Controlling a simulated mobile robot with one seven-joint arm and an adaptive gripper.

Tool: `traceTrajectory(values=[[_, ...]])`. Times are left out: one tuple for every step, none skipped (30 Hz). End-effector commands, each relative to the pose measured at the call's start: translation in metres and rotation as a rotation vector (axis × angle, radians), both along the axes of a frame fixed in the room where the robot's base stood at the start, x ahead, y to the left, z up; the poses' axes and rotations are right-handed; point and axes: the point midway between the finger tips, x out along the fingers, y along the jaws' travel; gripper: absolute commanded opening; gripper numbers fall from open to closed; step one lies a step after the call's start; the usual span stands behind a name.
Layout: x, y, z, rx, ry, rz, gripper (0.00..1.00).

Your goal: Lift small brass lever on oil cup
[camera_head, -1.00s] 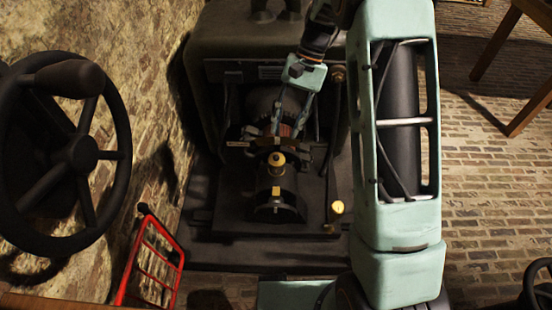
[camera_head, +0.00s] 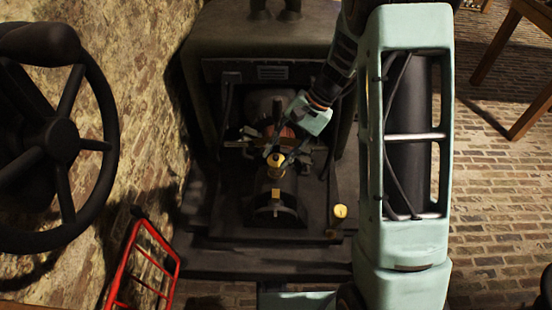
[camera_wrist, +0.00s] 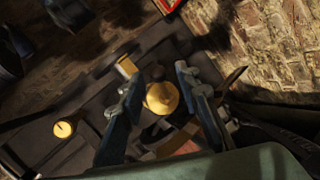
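A round brass oil cup (camera_head: 276,160) stands on top of the dark machine (camera_head: 274,212). It also shows in the wrist view (camera_wrist: 161,98) as a yellow cap. I cannot clearly make out a small lever on it. My gripper (camera_head: 279,150) reaches down from the upper right, with its tips at the cup. In the wrist view my gripper (camera_wrist: 157,80) is open, with one blue-grey finger on each side of the cup. Gaps show between the fingers and the cup; whether either touches is unclear. The fingers partly hide the machine behind.
A second brass cap (camera_head: 340,211) sits low at the machine's right. A small brass block (camera_head: 276,193) is just in front of the oil cup. A large dark handwheel (camera_head: 62,140) and red metal frame (camera_head: 150,265) stand at left.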

Motion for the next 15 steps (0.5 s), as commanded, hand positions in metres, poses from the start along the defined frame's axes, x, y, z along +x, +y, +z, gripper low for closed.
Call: traceTrajectory(values=[[-0.0011,0.0029,-0.0058,0.0,0.0,-0.001,0.3],[-0.0014,0.0041,-0.0077,0.0,0.0,-0.001,0.3],[-0.0017,0.0054,-0.0097,-0.001,0.0,-0.001,0.3],[-0.002,0.0061,-0.0107,0.0,-0.001,0.0,0.3],[-0.0021,0.0067,-0.0115,0.0,-0.001,0.0,0.3],[-0.0023,0.0073,-0.0122,0.0,-0.001,0.0,0.3],[-0.0024,0.0075,-0.0126,0.0,-0.001,0.0,0.3],[-0.0025,0.0076,-0.0126,0.0,-0.001,0.0,0.3],[-0.0025,0.0076,-0.0126,0.0,-0.001,0.0,0.3],[-0.0025,0.0076,-0.0125,0.0,-0.001,0.0,0.3],[-0.0024,0.0075,-0.0124,0.0,-0.001,0.0,0.3],[-0.0024,0.0075,-0.0124,0.0,-0.001,0.0,0.3],[-0.0024,0.0075,-0.0124,0.0,-0.001,0.0,0.3],[-0.0024,0.0075,-0.0123,0.0,-0.001,0.0,0.29],[-0.0023,0.0074,-0.0123,0.0,-0.001,0.0,0.25]])
